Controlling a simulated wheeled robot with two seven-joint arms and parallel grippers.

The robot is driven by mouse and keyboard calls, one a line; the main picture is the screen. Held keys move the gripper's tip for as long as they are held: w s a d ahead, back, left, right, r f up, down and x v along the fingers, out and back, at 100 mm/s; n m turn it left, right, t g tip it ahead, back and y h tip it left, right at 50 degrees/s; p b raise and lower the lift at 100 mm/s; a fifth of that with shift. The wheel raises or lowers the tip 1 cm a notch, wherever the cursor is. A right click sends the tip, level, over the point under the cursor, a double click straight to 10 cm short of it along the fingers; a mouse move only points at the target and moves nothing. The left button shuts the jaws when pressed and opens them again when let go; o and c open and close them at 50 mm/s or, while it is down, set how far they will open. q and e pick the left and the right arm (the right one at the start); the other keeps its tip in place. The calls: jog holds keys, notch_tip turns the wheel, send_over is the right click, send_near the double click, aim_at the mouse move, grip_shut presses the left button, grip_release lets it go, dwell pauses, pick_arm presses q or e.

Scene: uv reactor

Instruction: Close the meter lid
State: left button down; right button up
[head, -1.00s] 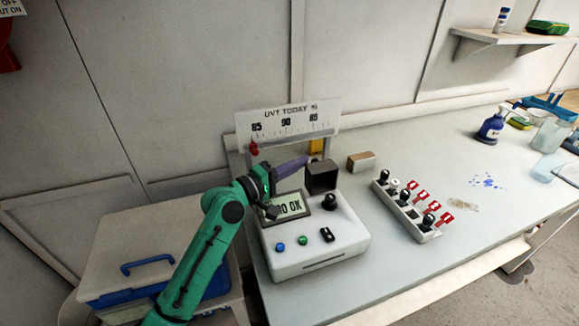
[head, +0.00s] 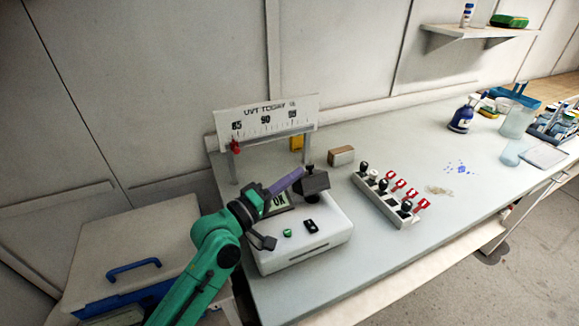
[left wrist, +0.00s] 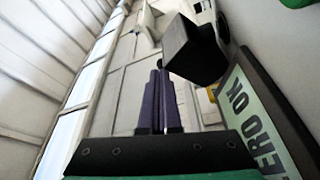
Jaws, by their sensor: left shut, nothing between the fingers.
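The white meter (head: 318,244) stands on the bench, with a display reading OK (head: 279,203) partly behind my left gripper. The display reads ZERO OK in the left wrist view (left wrist: 262,122). The dark, boxy meter lid (head: 315,183) sits tilted over the back right of the meter, partly swung down. The black knob there is hidden. My left gripper (head: 299,172) is shut and empty, its purple fingers pointing at the lid's left side. In the left wrist view the lid (left wrist: 192,50) is close beside the fingertips; I cannot tell whether they touch. My right gripper is out of view.
A UVT TODAY scale board (head: 266,122) stands behind the meter. A brown and white block (head: 341,156) and a rack (head: 388,201) with black knobs and red tags lie to the right. A blue-and-white bin (head: 135,255) is at left.

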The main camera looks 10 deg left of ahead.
pick_arm(q)
jog(key=shift+s+d+f+p, duration=0.4)
jog(key=shift+s+d+f, duration=0.35)
jog(key=shift+s, duration=0.25)
jog(key=shift+f, duration=0.1)
